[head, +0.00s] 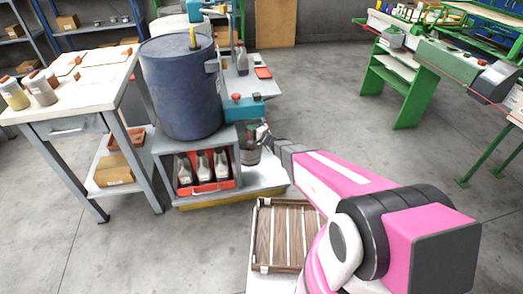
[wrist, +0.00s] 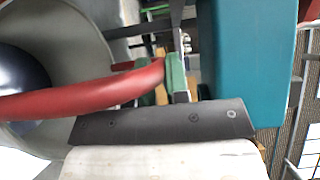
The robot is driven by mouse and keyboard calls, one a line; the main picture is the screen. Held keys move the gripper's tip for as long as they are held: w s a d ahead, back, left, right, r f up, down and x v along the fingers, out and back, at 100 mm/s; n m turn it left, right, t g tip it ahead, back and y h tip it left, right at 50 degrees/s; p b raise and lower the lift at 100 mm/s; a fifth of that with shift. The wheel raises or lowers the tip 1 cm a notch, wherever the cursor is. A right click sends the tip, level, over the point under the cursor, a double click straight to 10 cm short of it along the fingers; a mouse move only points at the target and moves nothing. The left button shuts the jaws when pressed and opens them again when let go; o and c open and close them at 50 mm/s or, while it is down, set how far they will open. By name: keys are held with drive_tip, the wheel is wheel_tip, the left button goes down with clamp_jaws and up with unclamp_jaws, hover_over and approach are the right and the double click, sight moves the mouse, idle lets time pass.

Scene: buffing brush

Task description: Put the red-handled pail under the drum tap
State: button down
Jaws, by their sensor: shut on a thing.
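The blue drum (head: 183,95) stands upright on a grey stand (head: 157,150). I cannot make out its tap clearly. My gripper (head: 262,133) is just right of the stand, below a teal box (head: 243,107). It is shut on the red handle (wrist: 80,93) of the pail. The grey pail (head: 249,155) shows in part beside the stand, above the low platform. In the wrist view, the pail's pale wall (wrist: 75,45) curves around a dark inside at the left. The gripper's dark finger (wrist: 165,122) lies along the handle; the handle's far end is partly hidden.
A red crate (head: 207,186) of bottles sits inside the stand. The low grey platform (head: 262,178) extends right of it. A slatted wooden crate (head: 280,235) is nearer me. A worktable (head: 75,85) is left; open floor lies to the right.

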drive_tip(key=w+d+f, duration=0.7)
drive_tip(key=f, duration=0.3)
drive_tip(key=shift+w+d+f, duration=0.2)
drive_tip(key=shift+w+d, duration=0.05)
drive_tip(key=shift+w, duration=0.15)
drive_tip(key=shift+f, duration=0.1)
drive_tip(key=c, duration=1.1)
unclamp_jaws()
